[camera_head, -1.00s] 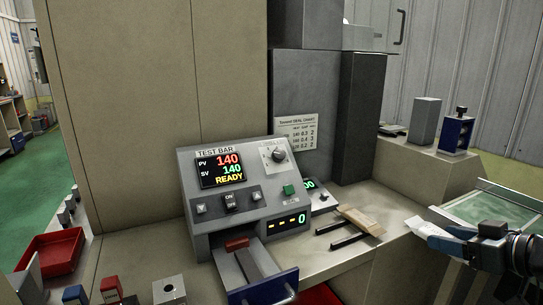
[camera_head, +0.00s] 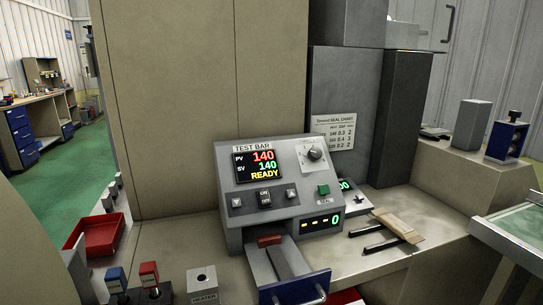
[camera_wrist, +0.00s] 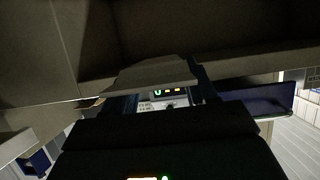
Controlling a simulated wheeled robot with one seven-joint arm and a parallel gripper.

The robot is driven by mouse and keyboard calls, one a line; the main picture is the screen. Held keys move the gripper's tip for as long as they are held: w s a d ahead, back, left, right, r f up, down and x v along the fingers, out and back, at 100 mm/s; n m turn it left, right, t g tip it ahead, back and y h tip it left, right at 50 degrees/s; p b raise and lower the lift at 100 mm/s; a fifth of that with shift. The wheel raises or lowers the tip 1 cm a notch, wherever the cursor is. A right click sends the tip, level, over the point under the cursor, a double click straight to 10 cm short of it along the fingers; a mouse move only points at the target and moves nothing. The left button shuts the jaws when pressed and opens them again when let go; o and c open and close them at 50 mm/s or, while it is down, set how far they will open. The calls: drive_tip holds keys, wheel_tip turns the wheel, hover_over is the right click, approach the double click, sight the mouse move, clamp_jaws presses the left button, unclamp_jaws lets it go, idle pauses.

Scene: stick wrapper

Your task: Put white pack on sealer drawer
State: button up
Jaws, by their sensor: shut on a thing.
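The sealer (camera_head: 268,190) stands on the bench in the head view, its display reading 140 and READY. Its drawer (camera_head: 303,290) is pulled out at the front, with a blue front plate and a red-topped bar (camera_head: 270,240) above it. My gripper is outside the head view. In the dark wrist view, my gripper (camera_wrist: 160,90) is shut on a flat pale piece, apparently the white pack (camera_wrist: 150,75). The pack juts out past the fingers. The gap between pack and drawer cannot be judged.
A tan-and-black fork-like tool (camera_head: 400,227) lies right of the sealer. A green-topped table (camera_head: 522,228) is at the right.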

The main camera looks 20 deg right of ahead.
drive_tip(key=w+a+f, duration=0.1)
drive_tip(key=a+f, duration=0.8)
drive_tip(key=shift+w+a+f, duration=0.25)
drive_tip(key=shift+a+f, duration=0.05)
drive_tip(key=shift+a, duration=0.1)
drive_tip(key=shift+w+a+r, duration=0.1)
drive_tip(key=shift+a+r, duration=0.05)
idle(0.4)
idle(0.8)
